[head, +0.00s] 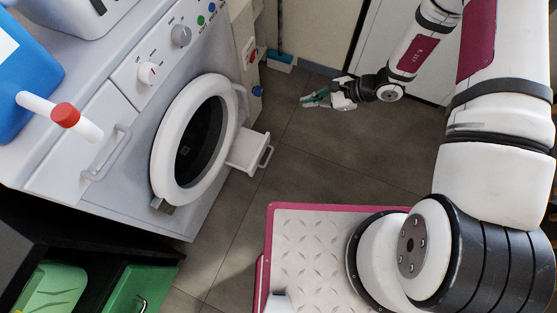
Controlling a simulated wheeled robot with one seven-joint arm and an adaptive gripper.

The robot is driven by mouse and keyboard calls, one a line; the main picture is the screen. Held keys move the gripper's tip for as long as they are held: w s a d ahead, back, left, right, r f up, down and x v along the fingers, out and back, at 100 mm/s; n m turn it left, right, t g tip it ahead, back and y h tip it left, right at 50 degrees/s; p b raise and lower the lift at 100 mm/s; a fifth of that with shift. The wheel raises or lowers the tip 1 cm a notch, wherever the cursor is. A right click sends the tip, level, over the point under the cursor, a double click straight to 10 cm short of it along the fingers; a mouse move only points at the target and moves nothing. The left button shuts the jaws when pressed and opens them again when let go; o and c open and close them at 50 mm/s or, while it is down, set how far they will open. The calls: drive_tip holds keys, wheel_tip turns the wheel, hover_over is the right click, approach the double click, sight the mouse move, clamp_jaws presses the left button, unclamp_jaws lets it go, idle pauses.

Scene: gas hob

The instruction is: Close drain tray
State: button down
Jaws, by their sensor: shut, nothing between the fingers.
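The drain tray (246,150) is a small white drawer that sticks out from the lower right part of a washing machine's front, beside the round door. It is open, with a grey bar handle (268,158) on its outer face. My gripper (306,100) is shut and empty. It appears above the floor, up and to the right of the tray in the picture, apart from it, with its fingers pointing left. Part of the tray's inner end is hidden by the door.
The washing machine (205,212) has a round door (165,140) and a closed-looking front panel with a handle (106,153). A blue bottle (28,75) stands on top. Green bins (130,288) are at lower left. A blue-and-white box (281,62) lies by the wall. Floor between tray and gripper is clear.

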drive_tip(key=s+f+m+t+h+b, duration=0.1)
drive_tip(key=s+f+m+b, duration=0.25)
drive_tip(key=f, duration=1.05)
drive_tip(key=s+f+m+h+b, duration=0.1)
drive_tip(key=s+f+m+b, duration=0.3)
drive_tip(key=f, duration=0.9)
drive_tip(key=w+a+f+n+b, duration=0.1)
drive_tip(key=w+a+f+b, duration=0.1)
drive_tip(key=a+f, duration=0.6)
drive_tip(key=shift+w+a+b, duration=0.35)
drive_tip(key=shift+a+b, duration=0.45)
drive_tip(key=shift+b, duration=0.05)
drive_tip(key=shift+a, duration=0.1)
